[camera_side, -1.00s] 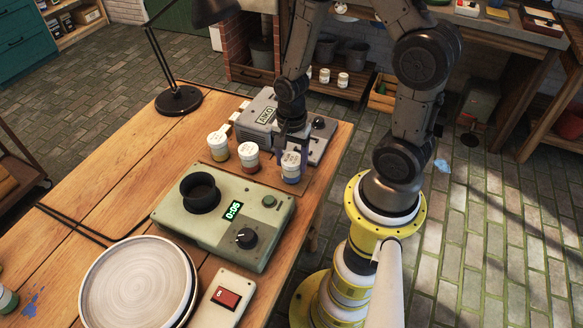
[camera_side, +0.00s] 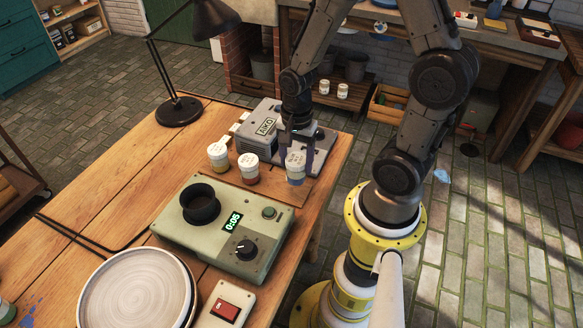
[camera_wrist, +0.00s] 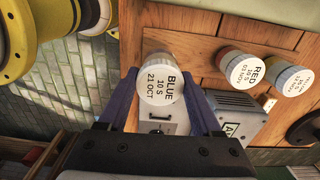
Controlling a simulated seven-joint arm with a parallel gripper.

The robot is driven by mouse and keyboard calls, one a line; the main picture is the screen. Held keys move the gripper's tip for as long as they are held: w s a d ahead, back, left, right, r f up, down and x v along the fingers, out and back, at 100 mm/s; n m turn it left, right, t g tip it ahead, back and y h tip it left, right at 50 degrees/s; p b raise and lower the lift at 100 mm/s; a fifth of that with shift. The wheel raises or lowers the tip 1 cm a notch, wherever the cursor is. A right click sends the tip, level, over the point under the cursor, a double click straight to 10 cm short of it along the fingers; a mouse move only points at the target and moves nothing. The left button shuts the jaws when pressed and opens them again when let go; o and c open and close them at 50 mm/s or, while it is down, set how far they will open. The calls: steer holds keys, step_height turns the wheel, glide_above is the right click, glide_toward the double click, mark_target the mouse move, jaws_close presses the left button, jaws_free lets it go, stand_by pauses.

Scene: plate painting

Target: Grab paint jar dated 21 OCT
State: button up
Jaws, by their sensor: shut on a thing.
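The paint jar labelled BLUE, 10 S, 21 OCT (camera_wrist: 158,80) sits between the two fingers of my gripper (camera_wrist: 165,95) in the wrist view. Its white lid faces the camera. In the side view, the blue jar (camera_side: 296,172) is the rightmost of three jars. My gripper (camera_side: 298,150) reaches down onto it from behind and is shut on it. The jar is upright and seems slightly above the wooden board. The fingers partly hide its sides.
A red jar (camera_side: 248,170) and a yellow jar (camera_side: 218,158) stand to its left. A grey machine (camera_side: 265,125) is behind. A green timer box (camera_side: 225,225) reading 0:05 and a round plate (camera_side: 135,290) are in front. A lamp (camera_side: 180,110) stands at back left.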

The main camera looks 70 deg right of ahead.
steer(key=s+a+r, duration=0.3)
steer(key=s+r, duration=0.5)
steer(key=s, duration=0.4)
steer(key=shift+r, duration=0.15)
